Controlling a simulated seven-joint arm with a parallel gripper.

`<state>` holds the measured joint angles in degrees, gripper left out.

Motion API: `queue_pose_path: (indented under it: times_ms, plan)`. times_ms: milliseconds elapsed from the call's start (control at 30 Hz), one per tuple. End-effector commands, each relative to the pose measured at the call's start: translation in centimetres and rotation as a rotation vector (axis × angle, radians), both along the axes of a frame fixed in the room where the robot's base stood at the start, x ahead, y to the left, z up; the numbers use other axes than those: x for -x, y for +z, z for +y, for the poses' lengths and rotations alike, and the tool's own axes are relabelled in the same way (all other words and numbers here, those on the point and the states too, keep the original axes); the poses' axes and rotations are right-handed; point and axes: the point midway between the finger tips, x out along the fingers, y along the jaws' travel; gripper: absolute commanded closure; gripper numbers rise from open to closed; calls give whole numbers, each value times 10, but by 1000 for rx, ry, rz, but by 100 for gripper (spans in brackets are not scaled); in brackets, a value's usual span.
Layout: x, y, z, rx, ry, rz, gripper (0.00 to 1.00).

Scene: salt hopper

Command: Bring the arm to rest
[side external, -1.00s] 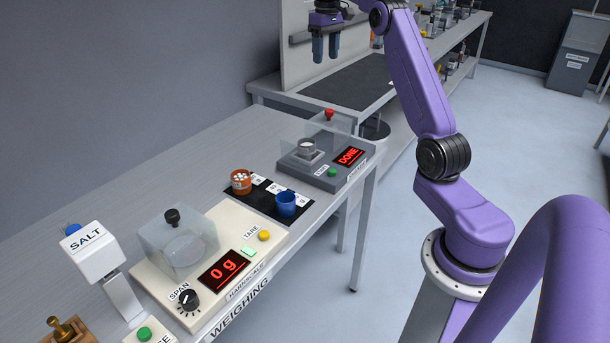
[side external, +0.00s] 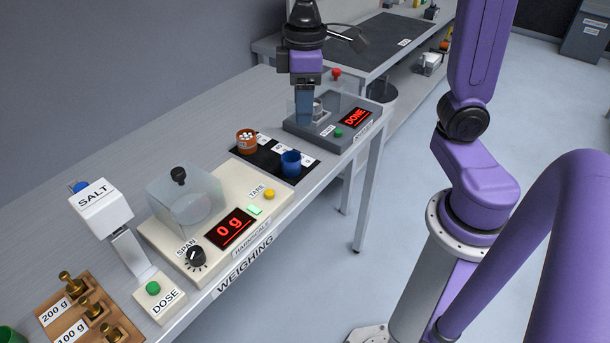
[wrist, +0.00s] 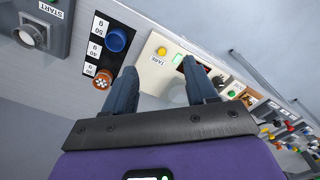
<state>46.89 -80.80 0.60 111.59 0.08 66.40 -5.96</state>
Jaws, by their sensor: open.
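My gripper (side external: 305,104) hangs high over the bench with its fingers pointing down, in front of the grey device at the bench's far end. In the wrist view my gripper (wrist: 164,90) shows its two dark fingers spread apart with nothing between them. In the side view the fingers overlap, so the gap is hidden there. The purple arm reaches in from the right.
The grey device (side external: 298,128) reads DONE. A blue cup (side external: 291,166) and an orange cup of white pieces (side external: 246,143) stand on a black strip. A salt hopper (side external: 102,208) and brass weights (side external: 91,304) stand nearer.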

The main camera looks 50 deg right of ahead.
Motion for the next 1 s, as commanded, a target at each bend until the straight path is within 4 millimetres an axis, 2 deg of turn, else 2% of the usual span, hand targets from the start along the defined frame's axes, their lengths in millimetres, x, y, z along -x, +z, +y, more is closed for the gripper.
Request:
queue_pose_path:
  times_ms: [33, 200, 300, 400, 600, 1000]
  plan:
    - [23, -6, 5, 0, 50, 0, 43]
    - [91, -29, 9, -3, 203, -1, 43]
    - [125, -42, 4, -5, 283, -2, 43]
    - [149, -53, -3, -6, 343, -3, 43]
    - [170, -64, -12, -7, 400, -2, 43]
    - [171, -64, -13, -7, 402, -2, 43]
